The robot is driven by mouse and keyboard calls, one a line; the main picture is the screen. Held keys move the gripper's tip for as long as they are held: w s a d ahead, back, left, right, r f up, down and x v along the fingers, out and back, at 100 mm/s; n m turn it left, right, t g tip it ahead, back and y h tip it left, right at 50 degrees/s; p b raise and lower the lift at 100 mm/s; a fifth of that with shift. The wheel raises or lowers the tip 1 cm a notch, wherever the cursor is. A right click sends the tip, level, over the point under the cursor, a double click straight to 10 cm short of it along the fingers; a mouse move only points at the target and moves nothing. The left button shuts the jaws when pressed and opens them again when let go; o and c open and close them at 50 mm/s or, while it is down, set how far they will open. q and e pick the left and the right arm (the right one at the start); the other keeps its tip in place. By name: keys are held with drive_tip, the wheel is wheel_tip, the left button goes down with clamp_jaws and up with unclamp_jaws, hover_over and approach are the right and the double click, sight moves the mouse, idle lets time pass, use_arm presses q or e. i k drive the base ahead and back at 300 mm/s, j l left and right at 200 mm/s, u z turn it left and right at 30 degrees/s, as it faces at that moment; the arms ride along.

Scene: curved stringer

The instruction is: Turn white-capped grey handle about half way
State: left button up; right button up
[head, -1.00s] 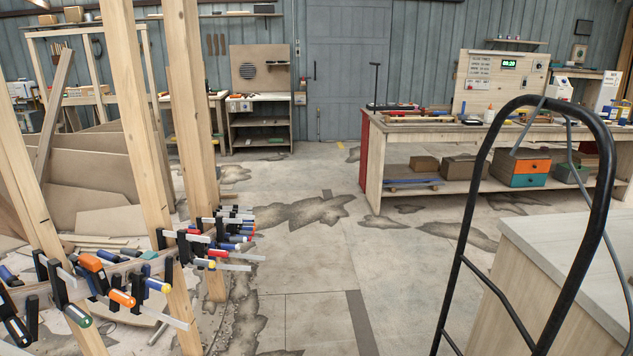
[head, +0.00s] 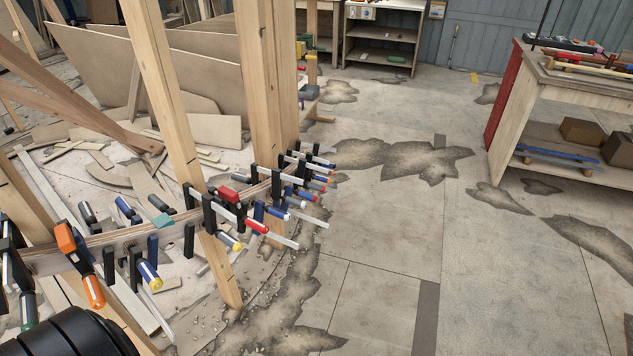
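A row of bar clamps is fixed along a curved laminated wooden strip (head: 100,240) on the left of the head view. Their handles are grey, blue, red and orange, with caps of several colours. One dark grey handle (head: 88,212) stands behind the strip at the left; its cap colour is too small to tell. A blue handle (head: 124,207) is just right of it. I cannot single out a white-capped grey handle with certainty. Neither of my grippers shows; a black rounded part of my arm fills the lower left corner.
Upright wooden posts (head: 163,95) stand through the clamp row. Wood offcuts (head: 205,128) and leaning panels lie behind it. A workbench (head: 520,110) with a red end panel stands at the right. The stained concrete floor (head: 390,220) between is clear.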

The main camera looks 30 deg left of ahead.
sight(302, 204)
drive_tip(key=i+l+u, duration=0.1)
drive_tip(key=i+u, duration=0.2)
drive_tip(key=i, duration=0.25)
drive_tip(key=i+l+u, duration=0.2)
drive_tip(key=i+u, duration=0.15)
drive_tip(key=i, duration=0.15)
drive_tip(key=i+l+u, duration=0.3)
drive_tip(key=i, duration=0.2)
